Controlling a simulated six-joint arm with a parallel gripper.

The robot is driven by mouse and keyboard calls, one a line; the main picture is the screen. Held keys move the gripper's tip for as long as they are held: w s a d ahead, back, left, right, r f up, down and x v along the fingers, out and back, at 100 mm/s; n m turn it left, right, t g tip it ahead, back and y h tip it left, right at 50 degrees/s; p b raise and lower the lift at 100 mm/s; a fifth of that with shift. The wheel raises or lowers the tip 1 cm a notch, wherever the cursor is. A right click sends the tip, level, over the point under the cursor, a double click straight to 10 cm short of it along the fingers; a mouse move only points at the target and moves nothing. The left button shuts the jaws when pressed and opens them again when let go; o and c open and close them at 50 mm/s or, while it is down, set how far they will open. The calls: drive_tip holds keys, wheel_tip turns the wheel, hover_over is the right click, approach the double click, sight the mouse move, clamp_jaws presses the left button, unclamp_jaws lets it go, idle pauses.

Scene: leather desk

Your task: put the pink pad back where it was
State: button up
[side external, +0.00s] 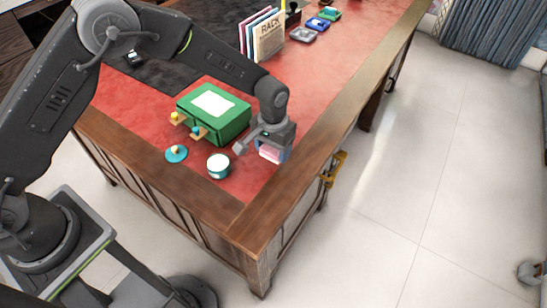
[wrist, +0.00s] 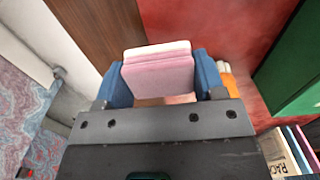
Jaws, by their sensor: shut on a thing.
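In the side view my gripper (side external: 271,146) points down near the right edge of the desk, right of the green box. I cannot tell whether the pad touches the desk. Its lower part is hidden in the wrist view.
The green box (side external: 228,124) has a white top patch and small knobbed drawers. A teal disc (side external: 176,154) and a white-topped round tin (side external: 218,166) stand in front. A yellow clamp-like thing (side external: 334,168) hangs at the desk's side.

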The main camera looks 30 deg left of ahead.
sight(273, 165)
drive_tip(key=shift+f, duration=2.05)
drive_tip(key=shift+f, duration=0.15)
drive_tip(key=o, duration=0.9)
